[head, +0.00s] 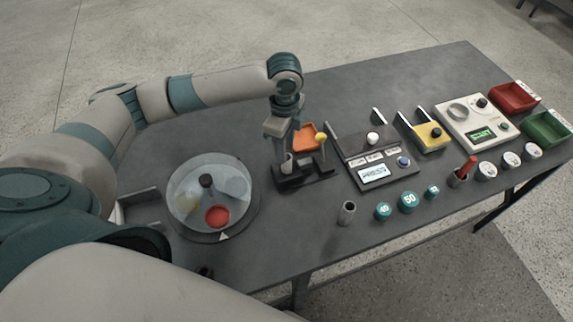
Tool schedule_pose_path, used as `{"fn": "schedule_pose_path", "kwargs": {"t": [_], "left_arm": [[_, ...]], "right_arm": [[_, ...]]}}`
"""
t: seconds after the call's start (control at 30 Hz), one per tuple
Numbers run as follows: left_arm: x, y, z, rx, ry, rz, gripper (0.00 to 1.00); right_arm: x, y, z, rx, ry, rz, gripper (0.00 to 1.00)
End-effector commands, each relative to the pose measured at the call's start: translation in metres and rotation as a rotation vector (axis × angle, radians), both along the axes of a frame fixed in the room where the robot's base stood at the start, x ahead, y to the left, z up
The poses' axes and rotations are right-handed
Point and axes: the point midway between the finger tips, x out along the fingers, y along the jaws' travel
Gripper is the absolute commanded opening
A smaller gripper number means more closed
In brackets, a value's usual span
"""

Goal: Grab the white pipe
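A small pale upright cylinder (287,161), which looks like the white pipe, stands at the dark fixture (300,178) near the middle of the table. My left gripper (282,150) points down right over it, with its fingers close to the cylinder's top. The gripper's body and the small size hide whether the fingers are open or shut, or touching it. A grey hollow tube (347,213) stands upright near the front edge, apart from the gripper. My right gripper is not in view.
A round clear-covered dish (179,222) stands left on the dark table (346,92). An orange tray (305,138) is just right of the gripper. A display panel (375,174), teal weights (408,202), a yellow device (431,136) and red (513,97) and green bins (547,128) stand right.

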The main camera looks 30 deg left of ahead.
Motion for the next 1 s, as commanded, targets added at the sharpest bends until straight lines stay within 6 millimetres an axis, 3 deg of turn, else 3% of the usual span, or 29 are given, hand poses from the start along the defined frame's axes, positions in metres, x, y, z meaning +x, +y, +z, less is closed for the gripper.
{"fn": "schedule_pose_path", "kwargs": {"t": [0.37,0.73,1.0], "left_arm": [[-0.001,-0.001,-0.004,0.001,0.003,0.001,0.29],[-0.002,-0.005,-0.045,0.001,0.002,0.000,0.29],[-0.002,-0.005,-0.052,0.001,0.000,0.000,0.29]], "right_arm": [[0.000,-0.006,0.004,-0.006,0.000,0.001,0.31],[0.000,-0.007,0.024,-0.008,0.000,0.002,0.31],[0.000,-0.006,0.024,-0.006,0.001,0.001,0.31]]}}
